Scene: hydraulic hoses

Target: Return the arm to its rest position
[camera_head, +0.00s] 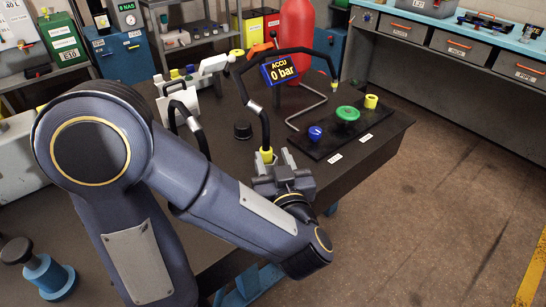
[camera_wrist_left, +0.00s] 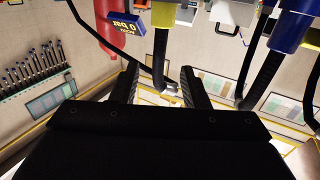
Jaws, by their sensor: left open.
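My left arm comes in from the left over the dark table (camera_head: 370,160). Its gripper (camera_head: 276,174) is open near the table's front edge, close to the yellow end fitting (camera_head: 266,155) of a hanging black hose (camera_head: 262,122). In the left wrist view the open fingers (camera_wrist_left: 160,76) frame a black hose (camera_wrist_left: 159,50) with a yellow collar (camera_wrist_left: 162,17). I cannot tell whether they touch it. My right gripper is not in view.
A display (camera_head: 280,71) reading "ACCU 0 bar" stands before a red cylinder (camera_head: 297,35). A black plate (camera_head: 335,136) holds a blue knob (camera_head: 315,132), a green valve (camera_head: 347,114) and a yellow fitting (camera_head: 371,101). Floor at the right is clear.

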